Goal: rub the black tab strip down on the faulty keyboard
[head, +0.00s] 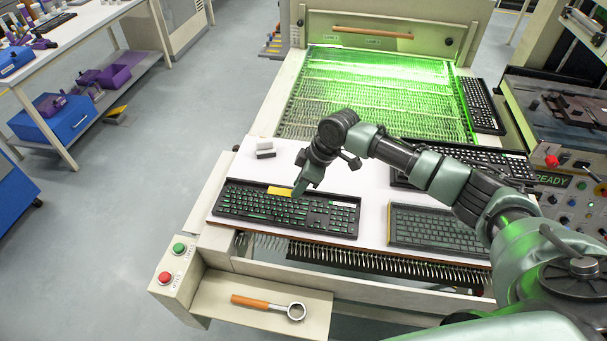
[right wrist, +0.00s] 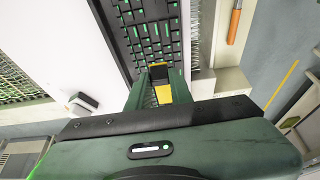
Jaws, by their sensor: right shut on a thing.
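The black keyboard with green-lit keys (head: 240,205) lies on the white board at the front left. It also shows in the right wrist view (right wrist: 150,38). My right gripper (head: 298,190) points down at its far edge. It is shut on a flat yellow piece (head: 280,191), which shows between the fingers in the right wrist view (right wrist: 163,94). The yellow piece is at the keyboard's far edge; whether it touches is not clear. I cannot make out the black tab strip against the black keyboard. My left gripper is not in view.
A second keyboard (head: 438,228) lies to the right, others (head: 482,106) farther back. A white block and a dark block (head: 265,154) stand behind the first keyboard. A wooden-handled tool (head: 268,306) lies on the front shelf beside a button box (head: 172,264). A green-lit bed (head: 375,95) is behind.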

